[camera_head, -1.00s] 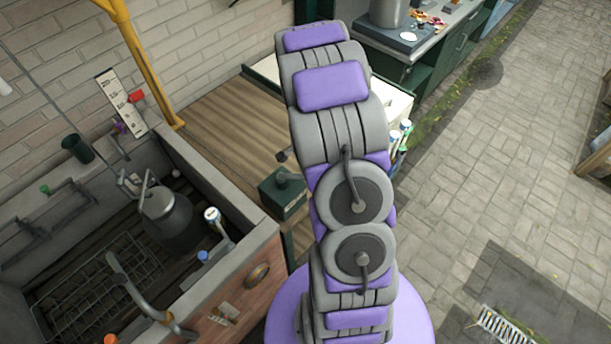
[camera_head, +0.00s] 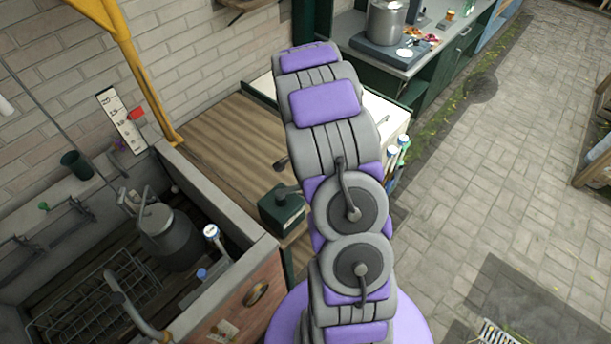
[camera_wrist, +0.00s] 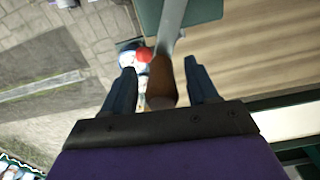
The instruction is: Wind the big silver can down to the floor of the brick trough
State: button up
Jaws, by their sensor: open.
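The big silver can (camera_head: 172,243), a grey churn with a handle on top, is upright inside the brick trough (camera_head: 255,262) in the head view. Its base is low among dark slats; I cannot tell whether it touches the floor. A green box (camera_head: 283,210) with a dark lever stands beside the trough. In the wrist view my gripper (camera_wrist: 159,68) is open, its fingers either side of a brown wooden handle (camera_wrist: 161,84) on a grey metal arm (camera_wrist: 171,28). A gap shows at each finger. The head view hides my gripper behind my arm.
A wire rack (camera_head: 95,300) and a curved pipe (camera_head: 130,300) are in the trough. A scale board (camera_head: 121,118) leans by the wall near a yellow post (camera_head: 150,85). A pot (camera_head: 386,22) stands on a far counter. Paving (camera_head: 500,190) at right is mostly clear.

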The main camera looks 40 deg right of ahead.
notch_tip(320, 180, up, 17)
jog(key=shift+r, duration=0.15)
dwell(0.5)
